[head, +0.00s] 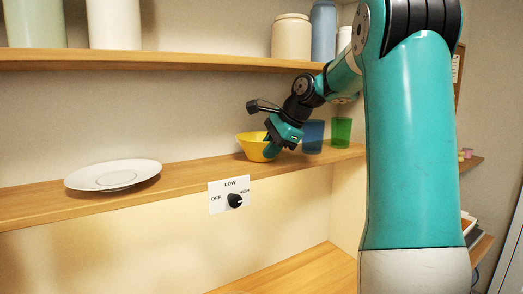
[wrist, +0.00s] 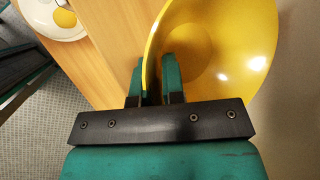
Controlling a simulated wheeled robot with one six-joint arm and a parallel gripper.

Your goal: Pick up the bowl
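The yellow bowl (head: 251,146) stands upright on the middle wooden shelf, near its right part. In the wrist view the bowl (wrist: 235,60) fills the upper right, with its inside showing. My gripper (head: 271,150) is tilted down at the bowl's right side, its tip overlapping the bowl. In the wrist view my gripper (wrist: 154,75) has one finger outside the rim and one inside. The bowl's wall lies between the fingers, which are apart with a gap showing. The lower part of the wall is hidden by the gripper.
Blue (head: 313,136) and green (head: 341,132) cups stand close by on the right. A white plate (head: 113,175) lies at left, with clear shelf between it and the bowl. An upper shelf (head: 180,60) with containers runs above. A knob panel (head: 230,195) is below.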

